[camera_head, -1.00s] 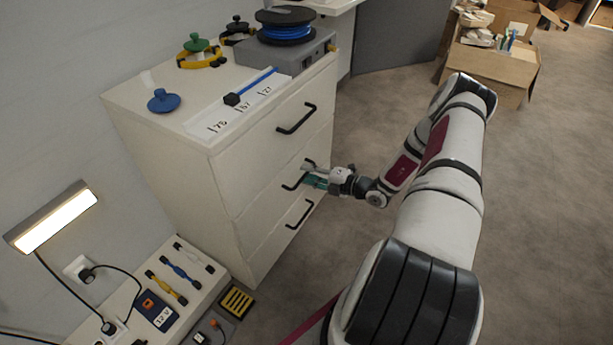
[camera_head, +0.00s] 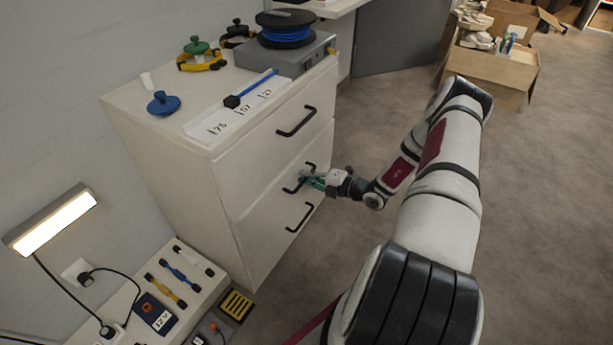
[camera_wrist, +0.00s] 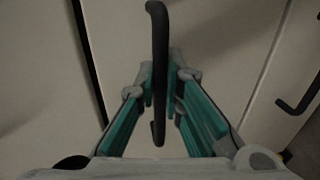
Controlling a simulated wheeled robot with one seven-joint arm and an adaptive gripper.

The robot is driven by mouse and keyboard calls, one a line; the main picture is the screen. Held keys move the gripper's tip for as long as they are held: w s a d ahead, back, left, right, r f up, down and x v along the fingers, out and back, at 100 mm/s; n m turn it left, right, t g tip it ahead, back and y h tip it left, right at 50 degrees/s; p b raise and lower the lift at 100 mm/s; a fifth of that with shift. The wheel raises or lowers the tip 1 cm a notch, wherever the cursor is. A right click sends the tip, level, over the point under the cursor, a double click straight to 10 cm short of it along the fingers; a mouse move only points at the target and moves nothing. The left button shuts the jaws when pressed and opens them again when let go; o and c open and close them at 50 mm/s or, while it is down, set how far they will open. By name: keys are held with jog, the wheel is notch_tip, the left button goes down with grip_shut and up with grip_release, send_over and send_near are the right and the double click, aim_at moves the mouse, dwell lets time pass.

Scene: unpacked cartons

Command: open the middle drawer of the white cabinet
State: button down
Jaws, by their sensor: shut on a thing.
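The white cabinet (camera_head: 175,170) stands against the wall in the head view, with three drawers on its front, each with a black bar handle. The middle drawer (camera_head: 262,199) sits flush with the front as far as I can see. My gripper (camera_head: 308,179) is at the middle drawer's handle (camera_head: 292,188). In the wrist view the handle (camera_wrist: 159,60) runs between the two teal fingers, and my gripper (camera_wrist: 160,88) is shut on it. The fingers hide part of the handle in the head view.
The top drawer's handle (camera_head: 296,121) is above my gripper and the bottom drawer's handle (camera_head: 300,217) below it. A low bench with tools (camera_head: 128,290) and a lamp (camera_head: 52,217) is at the lower left. Open carpet (camera_head: 540,190) lies right; cardboard boxes (camera_head: 490,75) stand behind.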

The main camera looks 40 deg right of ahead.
jog(key=f+v, duration=0.2)
jog(key=v, duration=1)
jog(key=s+f+p+v, duration=0.1)
jog(key=f+v, duration=0.2)
jog(key=v, duration=1)
jog(key=shift+s+d+f, duration=0.15)
jog(key=shift+s+f, duration=0.05)
jog(key=c, duration=1.7)
grip_release()
jog(key=v, duration=1.2)
